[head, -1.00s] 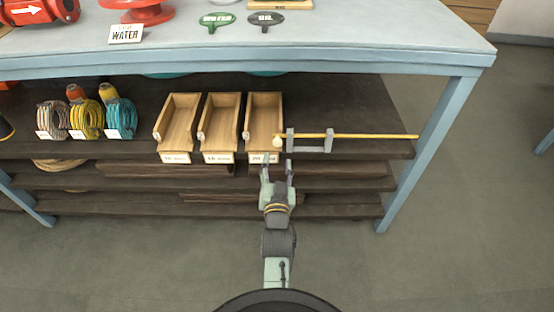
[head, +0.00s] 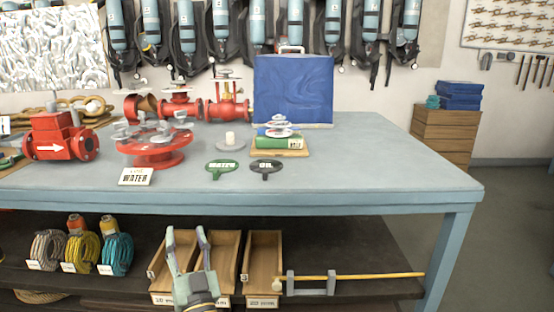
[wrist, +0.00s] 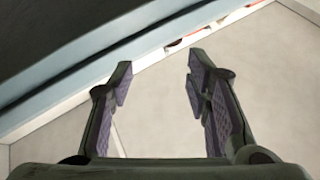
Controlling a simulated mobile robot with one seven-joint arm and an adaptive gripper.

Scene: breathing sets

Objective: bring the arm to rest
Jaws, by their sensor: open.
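My gripper (head: 188,236) is in the head view at the bottom, its two fingers pointing up. It is open with nothing between the fingers. It shows in front of the left and middle wooden bins on the shelf and hides part of them. In the wrist view my gripper (wrist: 158,72) is also open and empty, with bare pale floor or wall surface behind the fingers and a blue-grey edge running diagonally at upper left.
The blue-grey workbench (head: 370,160) holds red valves, a blue box (head: 293,90), and green and black tags. On the shelf below are hose coils, the right wooden bin (head: 263,258) and a yellow rod on a grey stand (head: 335,277). Floor at the right is clear.

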